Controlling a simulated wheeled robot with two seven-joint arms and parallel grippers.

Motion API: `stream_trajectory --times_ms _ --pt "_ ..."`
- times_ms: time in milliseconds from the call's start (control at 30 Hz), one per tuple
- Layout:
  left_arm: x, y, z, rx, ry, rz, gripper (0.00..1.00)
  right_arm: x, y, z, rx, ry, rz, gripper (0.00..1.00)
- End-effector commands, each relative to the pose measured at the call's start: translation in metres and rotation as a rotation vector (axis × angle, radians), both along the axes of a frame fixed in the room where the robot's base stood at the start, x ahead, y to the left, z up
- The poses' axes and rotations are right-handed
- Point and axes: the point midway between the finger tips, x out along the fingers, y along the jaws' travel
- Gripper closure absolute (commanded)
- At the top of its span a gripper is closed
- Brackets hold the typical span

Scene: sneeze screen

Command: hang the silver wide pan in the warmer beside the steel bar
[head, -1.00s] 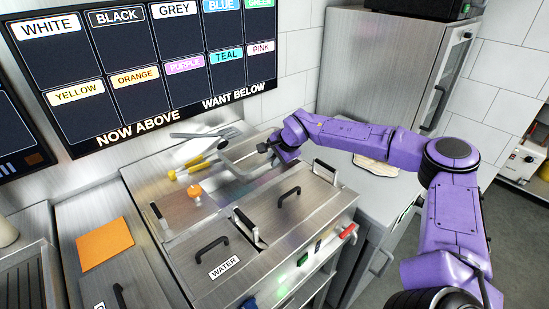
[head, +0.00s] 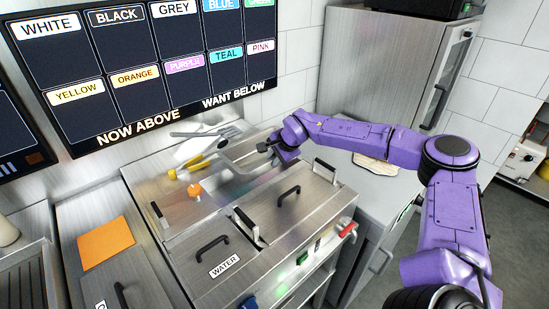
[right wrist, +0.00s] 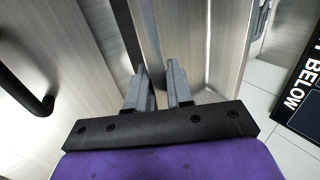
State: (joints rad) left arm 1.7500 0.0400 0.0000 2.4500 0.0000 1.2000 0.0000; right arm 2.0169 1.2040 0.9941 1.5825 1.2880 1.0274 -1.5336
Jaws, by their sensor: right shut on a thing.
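The silver wide pan (head: 238,166) shows in the head view as a grey rim at the back of the steel counter, partly hidden by my gripper. My right gripper (head: 266,147) is at the pan's right side, shut on its rim. In the right wrist view my two fingers (right wrist: 153,88) are close together on a thin metal edge. The warmer (head: 207,213) is the steel counter with openings and lids below the pan. I cannot clearly pick out the steel bar, nor tell whether the pan is seated. My left gripper is not in view.
Lids with black handles (head: 288,196) cover the warmer's front, one labelled WATER. A colour-label board (head: 150,70) hangs behind. A tall steel cabinet (head: 380,65) stands at the back right.

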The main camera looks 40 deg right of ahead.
Motion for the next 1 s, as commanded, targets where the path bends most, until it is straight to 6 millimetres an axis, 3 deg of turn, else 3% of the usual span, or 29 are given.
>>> stream_trajectory --times_ms 1000 --pt "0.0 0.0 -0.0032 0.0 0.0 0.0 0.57 0.0011 0.0003 -0.0069 0.0 -0.005 0.001 1.0"
